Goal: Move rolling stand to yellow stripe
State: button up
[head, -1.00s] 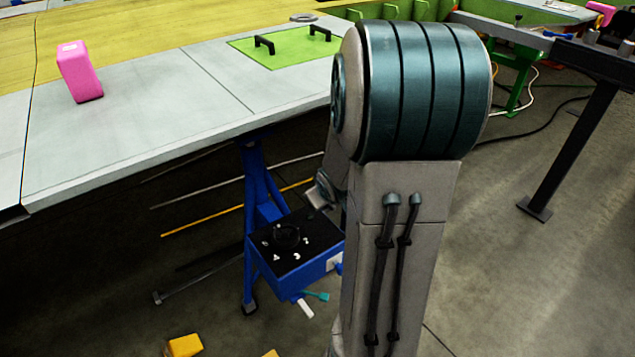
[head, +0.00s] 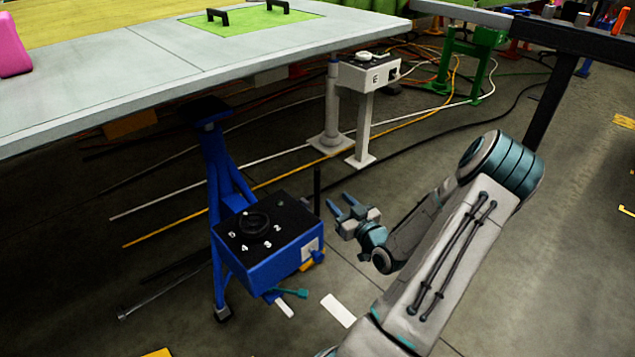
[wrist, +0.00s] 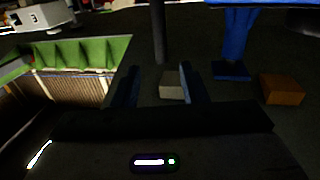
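A blue stand (head: 265,262), which looks like the rolling stand, has a black-topped box with a round dial and white numbers. Blue legs rise behind the box, and a dark caster or foot shows at the bottom. A thin yellow line (head: 190,215) runs along the floor behind it; I cannot tell whether it is a stripe or a cable. My gripper (head: 341,204) is to the right of the box, apart from it. In the wrist view my gripper (wrist: 158,85) has its fingers spread with nothing held between them. A blue leg (wrist: 238,45) stands right of the fingers.
The grey table (head: 130,70) overhangs the stand's back. A white stand (head: 365,85) with a dial stands behind. Cables cross the floor near a green stand (head: 470,60). A dark post (wrist: 158,30) is ahead of the gripper.

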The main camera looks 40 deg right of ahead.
aim_at(319, 181)
jog(key=w, duration=0.4)
jog(key=w+d+b, duration=0.1)
jog(key=w, duration=0.7)
jog(key=shift+w+d, duration=0.2)
jog(key=shift+w, duration=0.1)
grip_shut()
